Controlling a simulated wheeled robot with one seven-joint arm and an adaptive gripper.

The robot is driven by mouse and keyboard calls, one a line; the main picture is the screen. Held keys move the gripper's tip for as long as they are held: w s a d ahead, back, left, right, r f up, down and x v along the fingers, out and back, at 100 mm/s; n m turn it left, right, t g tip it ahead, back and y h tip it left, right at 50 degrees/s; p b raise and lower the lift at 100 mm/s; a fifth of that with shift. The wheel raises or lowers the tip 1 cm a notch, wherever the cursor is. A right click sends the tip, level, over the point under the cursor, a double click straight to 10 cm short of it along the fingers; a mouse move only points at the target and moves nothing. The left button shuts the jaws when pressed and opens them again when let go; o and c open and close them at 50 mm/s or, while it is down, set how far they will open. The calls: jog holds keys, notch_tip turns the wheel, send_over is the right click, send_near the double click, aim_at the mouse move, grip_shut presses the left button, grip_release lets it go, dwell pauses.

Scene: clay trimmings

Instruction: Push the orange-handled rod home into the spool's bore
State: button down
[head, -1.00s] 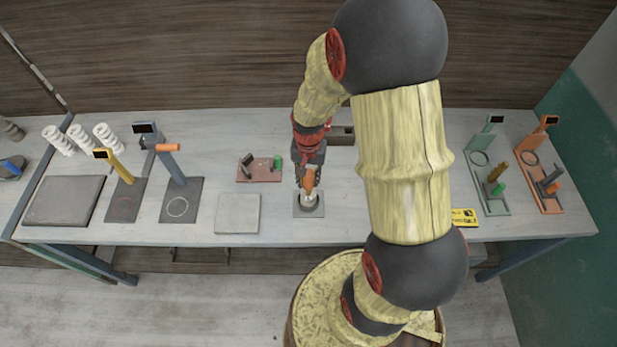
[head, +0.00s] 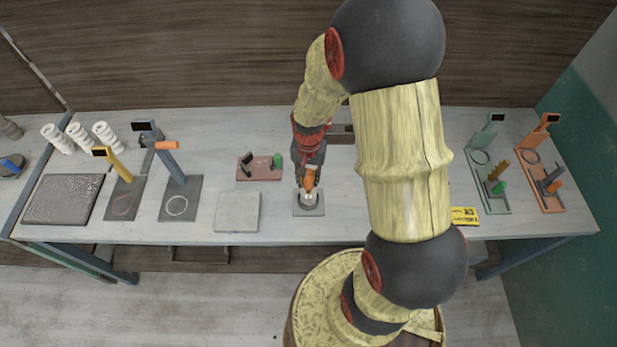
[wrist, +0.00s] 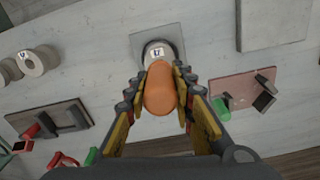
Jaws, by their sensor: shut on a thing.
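My gripper (wrist: 160,85) is shut on the orange handle (wrist: 160,92) of the rod, its fingers on both sides of it. In the head view the orange handle (head: 309,181) shows at the end of my arm, above the spool. The pale, round-topped spool (wrist: 158,50) stands on a square grey plate (wrist: 143,40); in the head view the spool (head: 308,199) sits near the bench's front edge. The handle and fingers cover part of the spool in the wrist view. The rod's shaft and the bore are hidden, so how deep the rod sits cannot be told.
A pink tray (head: 259,176) with a green-topped piece lies left of the gripper, and a light grey slab (head: 238,212) beside the spool's plate. Upright stands (head: 173,165) rise farther left. A yellow sign (head: 464,216) lies right of my arm. Some bench around the plate is clear.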

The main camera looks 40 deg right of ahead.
jog(key=shift+f+b, duration=0.85)
jog(key=shift+f, duration=1.1)
dwell(5.0)
jog(key=shift+s+f, duration=0.1)
dwell(1.0)
